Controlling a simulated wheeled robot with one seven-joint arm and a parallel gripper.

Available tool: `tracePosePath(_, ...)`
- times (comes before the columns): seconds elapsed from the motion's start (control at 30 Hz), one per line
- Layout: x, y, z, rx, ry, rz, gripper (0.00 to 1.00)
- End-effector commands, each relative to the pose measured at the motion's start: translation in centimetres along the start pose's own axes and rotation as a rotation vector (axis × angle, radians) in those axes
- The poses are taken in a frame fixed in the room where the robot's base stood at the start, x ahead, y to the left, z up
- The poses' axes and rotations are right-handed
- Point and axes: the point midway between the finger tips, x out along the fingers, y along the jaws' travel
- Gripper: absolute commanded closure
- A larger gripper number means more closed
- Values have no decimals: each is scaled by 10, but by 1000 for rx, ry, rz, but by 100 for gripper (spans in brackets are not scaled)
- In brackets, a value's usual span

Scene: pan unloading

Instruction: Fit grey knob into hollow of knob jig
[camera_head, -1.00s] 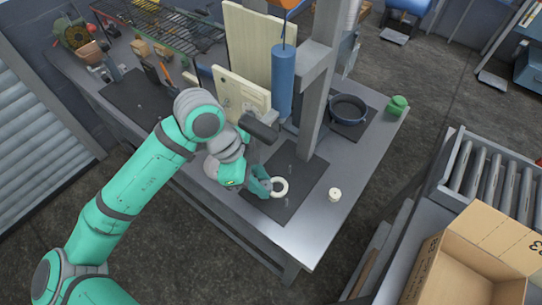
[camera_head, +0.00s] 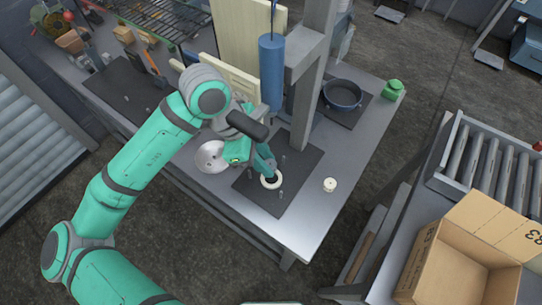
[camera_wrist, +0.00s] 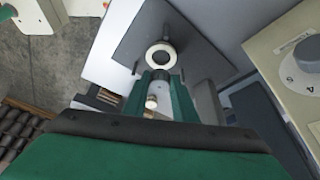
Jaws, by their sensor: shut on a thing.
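The knob jig (camera_head: 263,184) is a pale ring on a dark mat, with a dark hollow. It also shows in the wrist view (camera_wrist: 149,53), just beyond my fingertips. My gripper (camera_head: 267,170) points down at the back edge of the ring. In the wrist view my gripper (camera_wrist: 161,77) is shut on a small dark grey piece, the grey knob (camera_wrist: 161,76), mostly hidden between the fingers. The knob appears beside or just above the ring, not clearly inside the hollow. I cannot tell its height over the jig.
A cream knob (camera_head: 330,185) stands on the bench right of the mat (camera_head: 298,190). A silver disc (camera_head: 209,158) lies left of the mat. A grey post (camera_head: 312,100) and blue cylinder (camera_head: 271,72) rise behind. A dark pan (camera_head: 342,95) sits at the back right.

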Motion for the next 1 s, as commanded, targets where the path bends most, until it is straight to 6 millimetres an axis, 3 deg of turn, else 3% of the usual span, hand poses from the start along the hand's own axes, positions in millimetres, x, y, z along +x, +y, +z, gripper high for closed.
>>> tracePosePath(0.5,19,-1,-3,18,0,9,98)
tracePosePath(1.0,35,0,13,1,1,1,98)
